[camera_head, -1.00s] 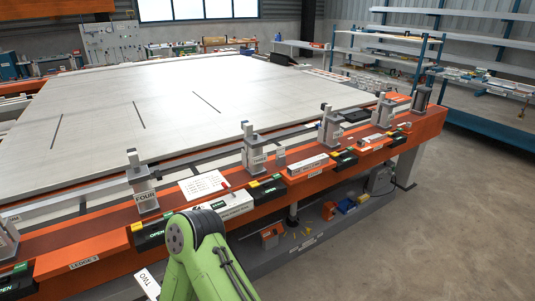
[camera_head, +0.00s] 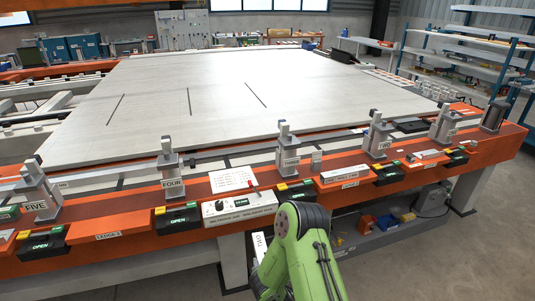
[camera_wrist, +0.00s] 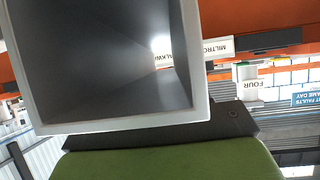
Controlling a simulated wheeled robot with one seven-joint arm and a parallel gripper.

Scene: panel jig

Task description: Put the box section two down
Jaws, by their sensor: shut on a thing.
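The box section two (camera_head: 259,247) shows in the head view only as a white piece with a TWO label, beside my green arm in front of the orange beam. In the wrist view the box section (camera_wrist: 105,65) is a hollow grey square tube with its open end towards the camera. My gripper (camera_wrist: 225,125) shows there as a dark bar along the tube's edge, shut on the tube. In the head view my gripper is hidden behind the arm. I cannot tell whether the tube touches anything below.
The orange beam (camera_head: 130,225) carries upright clamps, including FOUR (camera_head: 172,187) and FIVE (camera_head: 42,206), with OPEN tags below some. A control box (camera_head: 240,207) with a red lever and a paper sheet (camera_head: 232,180) sit on it. A large pale panel (camera_head: 230,95) lies behind.

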